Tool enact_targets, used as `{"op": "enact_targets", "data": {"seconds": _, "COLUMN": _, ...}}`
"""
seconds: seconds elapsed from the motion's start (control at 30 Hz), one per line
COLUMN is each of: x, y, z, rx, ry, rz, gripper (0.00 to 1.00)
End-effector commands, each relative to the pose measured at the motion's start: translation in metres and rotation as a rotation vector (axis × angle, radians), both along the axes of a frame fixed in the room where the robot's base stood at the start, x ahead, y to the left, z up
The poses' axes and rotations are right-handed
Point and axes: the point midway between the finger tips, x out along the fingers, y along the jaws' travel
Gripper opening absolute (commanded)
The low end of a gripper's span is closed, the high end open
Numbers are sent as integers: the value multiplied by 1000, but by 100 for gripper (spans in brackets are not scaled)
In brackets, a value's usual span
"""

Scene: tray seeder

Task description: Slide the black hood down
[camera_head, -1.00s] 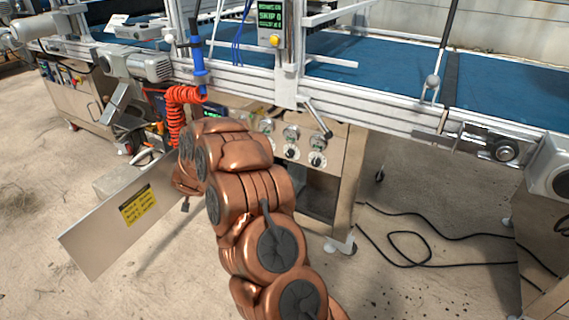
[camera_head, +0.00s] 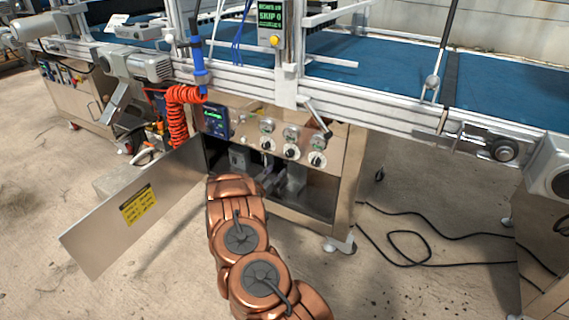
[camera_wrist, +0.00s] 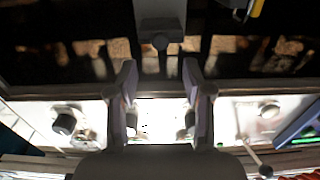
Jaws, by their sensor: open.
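My gripper (camera_wrist: 160,95) is open in the wrist view, its two grey fingers apart and nothing between them. In the head view it is mostly hidden behind my arm, in front of the cabinet's dark open compartment (camera_head: 312,190). The wrist view shows a grey post with a rounded knob (camera_wrist: 160,40) just beyond the fingertips, centred between them and apart from them. A dark, glossy area with brownish patches lies behind the post. I cannot tell whether this is the black hood or the compartment's interior. No black hood can be clearly made out in the head view.
Above the compartment are a blue display (camera_head: 215,122) and several dials (camera_head: 291,152). An open metal door (camera_head: 125,220) with a yellow label stands left. A coiled red hose (camera_head: 177,120) hangs nearby. Black cables (camera_head: 410,245) lie on the floor at right.

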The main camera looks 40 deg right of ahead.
Motion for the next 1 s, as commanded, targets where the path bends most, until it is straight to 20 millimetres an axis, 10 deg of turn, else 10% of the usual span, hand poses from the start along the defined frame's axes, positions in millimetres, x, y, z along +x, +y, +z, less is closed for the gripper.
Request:
{"op": "enact_targets", "data": {"seconds": 0.5, "x": 18, "y": -60, "z": -1, "rx": 0, "ry": -1, "rz": 1, "gripper": 50}}
{"op": "enact_targets", "data": {"seconds": 1.0, "x": 22, "y": -71, "z": 1, "rx": 0, "ry": -1, "rz": 2, "gripper": 50}}
